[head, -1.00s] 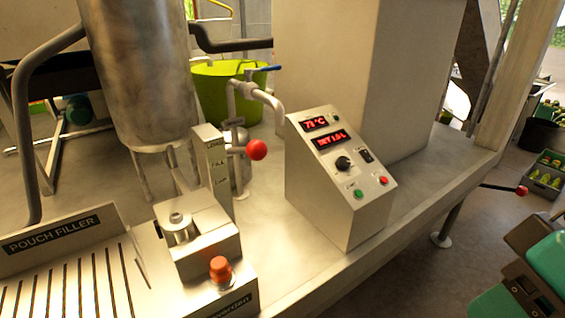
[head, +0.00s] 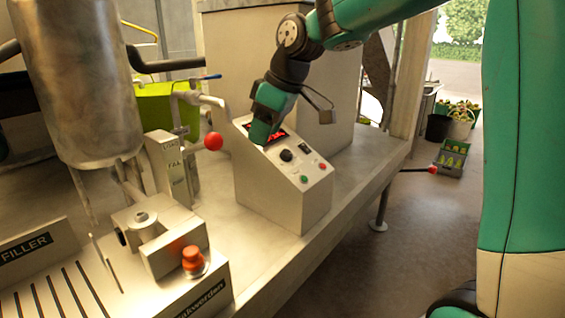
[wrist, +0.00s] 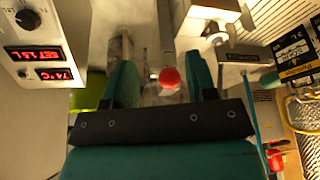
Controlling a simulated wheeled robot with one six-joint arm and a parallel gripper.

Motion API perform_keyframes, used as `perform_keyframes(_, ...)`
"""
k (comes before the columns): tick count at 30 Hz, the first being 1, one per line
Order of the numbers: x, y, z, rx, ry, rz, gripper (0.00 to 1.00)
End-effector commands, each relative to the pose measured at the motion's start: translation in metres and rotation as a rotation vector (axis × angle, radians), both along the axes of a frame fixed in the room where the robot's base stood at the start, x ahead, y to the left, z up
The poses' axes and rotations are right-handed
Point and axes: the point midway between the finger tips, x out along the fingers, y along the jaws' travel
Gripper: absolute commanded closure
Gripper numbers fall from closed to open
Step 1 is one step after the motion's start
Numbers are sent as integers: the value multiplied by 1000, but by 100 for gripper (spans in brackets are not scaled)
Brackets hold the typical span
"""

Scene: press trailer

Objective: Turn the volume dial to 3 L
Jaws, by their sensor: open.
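The volume dial (head: 286,155) is a black knob on the sloped face of the grey control box (head: 290,205). It also shows at the top left corner of the wrist view (wrist: 27,18), partly cut off. Beside it a red display (wrist: 33,54) appears to read SET 1.5 L; another display (wrist: 54,75) shows a temperature. My gripper (head: 260,134) is in front of the box's upper left part, covering part of the displays, left of the dial. In the wrist view its two fingers (wrist: 163,82) are apart with nothing held between them.
A red ball-ended lever (head: 213,141) stands close left of the box. Green (head: 304,179) and red (head: 322,166) buttons lie below the dial. An orange-red knob (head: 193,258) is on the pouch filler. A black 3 L label (wrist: 296,48) is at the wrist view's right.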

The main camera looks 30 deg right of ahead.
Motion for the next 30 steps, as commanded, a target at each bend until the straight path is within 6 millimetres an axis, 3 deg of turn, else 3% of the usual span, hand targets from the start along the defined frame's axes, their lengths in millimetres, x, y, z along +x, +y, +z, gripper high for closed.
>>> perform_keyframes(1, 33, -35, -10, -29, -37, -12, 48)
perform_keyframes(3, 67, -79, -11, -76, -84, -6, 48)
perform_keyframes(6, 98, -134, -14, -136, -132, 0, 48)
perform_keyframes(10, 117, -179, -16, -188, -168, 9, 48)
perform_keyframes(13, 123, -192, -18, -205, -178, 14, 48)
perform_keyframes(17, 130, -192, -30, -207, -178, 16, 48)
perform_keyframes(30, 173, -183, -117, -205, -177, 16, 48)
